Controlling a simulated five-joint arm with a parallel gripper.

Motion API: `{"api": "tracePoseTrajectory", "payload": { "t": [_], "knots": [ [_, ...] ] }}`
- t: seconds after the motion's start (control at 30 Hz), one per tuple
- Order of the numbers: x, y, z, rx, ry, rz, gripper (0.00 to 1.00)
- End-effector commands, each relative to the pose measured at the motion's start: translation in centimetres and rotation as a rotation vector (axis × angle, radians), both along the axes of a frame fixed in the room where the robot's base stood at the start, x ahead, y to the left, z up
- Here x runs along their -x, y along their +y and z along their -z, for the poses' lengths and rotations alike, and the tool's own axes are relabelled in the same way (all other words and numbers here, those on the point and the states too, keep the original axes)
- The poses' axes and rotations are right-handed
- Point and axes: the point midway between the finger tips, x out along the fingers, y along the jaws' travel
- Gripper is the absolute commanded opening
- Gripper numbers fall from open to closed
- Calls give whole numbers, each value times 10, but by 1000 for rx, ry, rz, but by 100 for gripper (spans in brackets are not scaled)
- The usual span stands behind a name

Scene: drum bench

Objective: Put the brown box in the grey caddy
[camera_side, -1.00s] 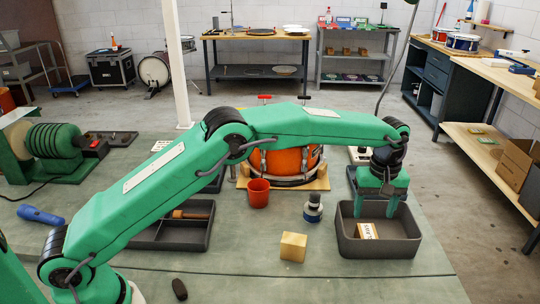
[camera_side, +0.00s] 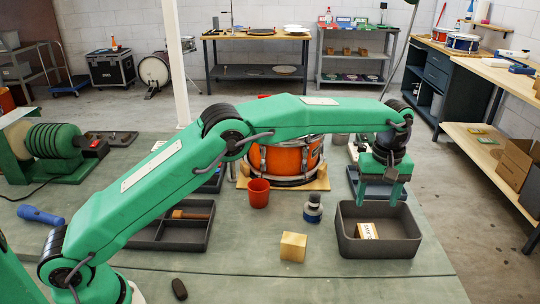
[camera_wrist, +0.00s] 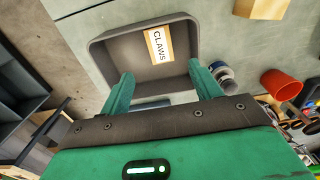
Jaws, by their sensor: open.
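The brown box (camera_side: 366,231), with a white label reading "CLAWS" in the wrist view (camera_wrist: 159,45), lies inside the grey caddy (camera_side: 380,250). It is near the caddy's left side in the side view and appears apart from my fingers. The caddy also shows in the wrist view (camera_wrist: 110,62), with much of its floor bare. My gripper (camera_side: 378,196) is open and empty above the caddy's back part. Its two fingers are spread apart in the wrist view (camera_wrist: 162,78).
A tan wooden block (camera_side: 293,247) and a blue-and-white jar (camera_side: 313,209) stand left of the caddy. A red cup (camera_side: 258,193) stands before an orange drum (camera_side: 286,160). A dark divided tray (camera_side: 174,240) lies further left. The front bench is mostly clear.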

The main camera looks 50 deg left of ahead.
Motion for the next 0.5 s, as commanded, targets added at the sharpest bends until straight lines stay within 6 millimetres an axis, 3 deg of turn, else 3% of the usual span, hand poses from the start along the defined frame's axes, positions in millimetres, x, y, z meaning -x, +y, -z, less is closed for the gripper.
{"api": "tracePoseTrajectory", "payload": {
  "t": [0.23,0.5],
  "knots": [
    [4,11,-18,6,-18,24,63],
    [23,46,-65,20,-71,106,63]
  ]
}}
